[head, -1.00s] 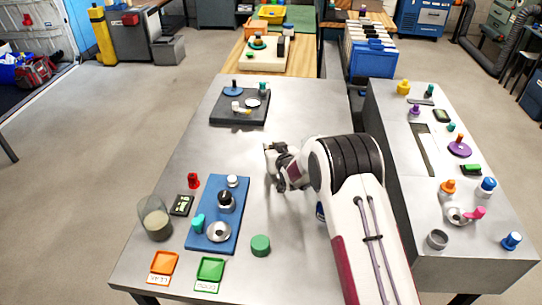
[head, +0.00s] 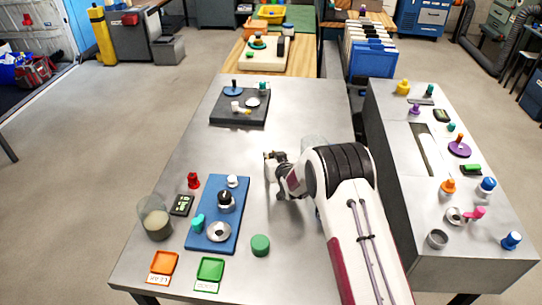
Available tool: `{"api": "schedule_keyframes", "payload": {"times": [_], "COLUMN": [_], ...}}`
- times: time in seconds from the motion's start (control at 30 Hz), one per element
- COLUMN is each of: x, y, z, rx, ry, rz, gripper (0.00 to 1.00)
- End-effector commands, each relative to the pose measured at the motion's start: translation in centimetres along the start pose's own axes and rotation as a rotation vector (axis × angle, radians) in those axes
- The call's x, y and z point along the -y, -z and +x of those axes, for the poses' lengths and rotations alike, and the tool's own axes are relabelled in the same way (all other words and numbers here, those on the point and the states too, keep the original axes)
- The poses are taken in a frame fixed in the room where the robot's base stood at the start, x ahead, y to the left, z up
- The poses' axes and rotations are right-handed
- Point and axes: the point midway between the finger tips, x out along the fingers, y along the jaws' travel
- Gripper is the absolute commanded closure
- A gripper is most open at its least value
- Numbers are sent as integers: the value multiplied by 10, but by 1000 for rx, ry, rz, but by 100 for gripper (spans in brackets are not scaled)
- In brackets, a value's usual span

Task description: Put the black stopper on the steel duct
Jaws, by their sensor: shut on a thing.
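A black knob-like piece (head: 225,197), which looks like the black stopper, sits upright on a round base on the blue board (head: 208,245). A steel ring-shaped piece (head: 219,231) lies on the same board in front of it; I cannot tell whether this is the steel duct. My gripper (head: 268,157) is low over the middle of the steel table, behind and to the right of the blue board and apart from it. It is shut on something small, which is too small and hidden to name.
A teal piece (head: 197,221) and a white piece (head: 232,181) are also on the blue board. A glass beaker (head: 157,224), a red piece (head: 193,180) and a green cylinder (head: 260,245) stand around it. A dark board (head: 222,118) with small parts lies farther back.

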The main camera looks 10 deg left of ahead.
Motion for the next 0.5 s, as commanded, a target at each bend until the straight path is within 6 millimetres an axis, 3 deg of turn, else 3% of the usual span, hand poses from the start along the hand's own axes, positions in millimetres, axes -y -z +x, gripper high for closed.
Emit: {"api": "schedule_keyframes", "payload": {"times": [0.3, 0.33, 0.37, 0.5], "x": [0, 0, 0, 0], "y": [-2, -2, -2, -2], "z": [1, 1, 1, 1], "rx": [0, 0, 0, 0], "ry": [0, 0, 0, 0], "rz": [0, 0, 0, 0], "gripper": [100, 80, 72, 68]}}
